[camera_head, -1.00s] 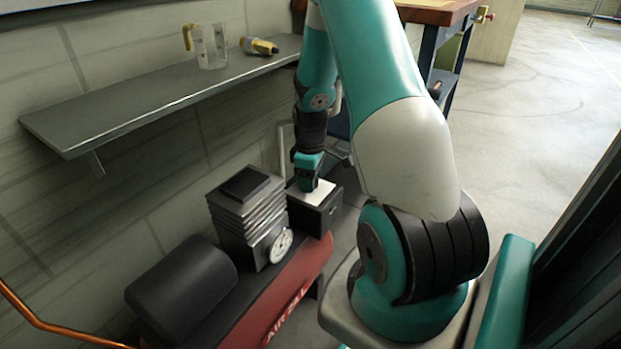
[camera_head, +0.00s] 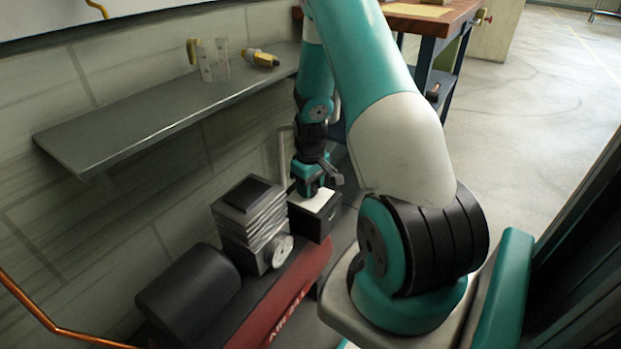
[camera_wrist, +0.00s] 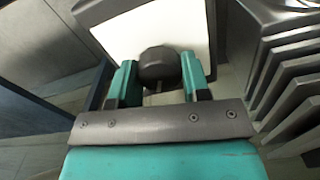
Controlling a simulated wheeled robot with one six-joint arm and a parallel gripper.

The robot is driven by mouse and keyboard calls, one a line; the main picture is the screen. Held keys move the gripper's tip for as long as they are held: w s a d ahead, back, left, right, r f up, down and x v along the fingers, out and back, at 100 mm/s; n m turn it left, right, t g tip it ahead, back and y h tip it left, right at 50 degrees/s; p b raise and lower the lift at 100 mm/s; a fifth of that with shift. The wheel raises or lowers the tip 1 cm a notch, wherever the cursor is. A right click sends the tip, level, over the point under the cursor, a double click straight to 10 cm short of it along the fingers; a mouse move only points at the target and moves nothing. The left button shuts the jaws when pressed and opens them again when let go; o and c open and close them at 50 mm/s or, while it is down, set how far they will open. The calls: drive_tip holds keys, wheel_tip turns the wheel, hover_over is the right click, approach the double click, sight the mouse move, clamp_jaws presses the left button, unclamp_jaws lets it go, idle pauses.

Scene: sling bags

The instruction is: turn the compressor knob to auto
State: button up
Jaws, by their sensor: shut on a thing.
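The compressor knob (camera_wrist: 159,66) is a dark, rounded knob on the white-topped box in the wrist view. My gripper (camera_wrist: 158,82) has its two teal fingers on either side of the knob and is shut on it. In the head view, my gripper (camera_head: 312,190) points down at the white top of the black switch box (camera_head: 315,218) on the red compressor (camera_head: 300,275). The knob is hidden there behind the fingers. I see no readable auto marking on the white plate (camera_wrist: 112,28).
The ribbed pump head (camera_head: 250,225) stands just left of the box, with a black cylinder (camera_head: 188,290) farther left. A grey wall shelf (camera_head: 130,120) above holds a clear jug (camera_head: 210,62) and a yellow-black tool (camera_head: 260,58). A workbench (camera_head: 430,12) stands behind; open floor lies right.

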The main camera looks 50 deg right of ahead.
drive_tip(key=m+p, duration=0.4)
drive_tip(key=m, duration=0.2)
drive_tip(key=shift+r, duration=0.2)
drive_tip(key=m+p, duration=0.2)
drive_tip(key=m, duration=0.1)
drive_tip(key=shift+m, duration=0.4)
drive_tip(key=shift+f+m+p, duration=0.1)
drive_tip(key=shift+m+p, duration=0.6)
drive_tip(key=shift+m, duration=0.9)
drive_tip(key=o, duration=0.9)
drive_tip(key=shift+o, duration=0.2)
wheel_tip(320, 180, up, 17)
drive_tip(key=p, duration=0.3)
drive_tip(key=shift+p, duration=0.4)
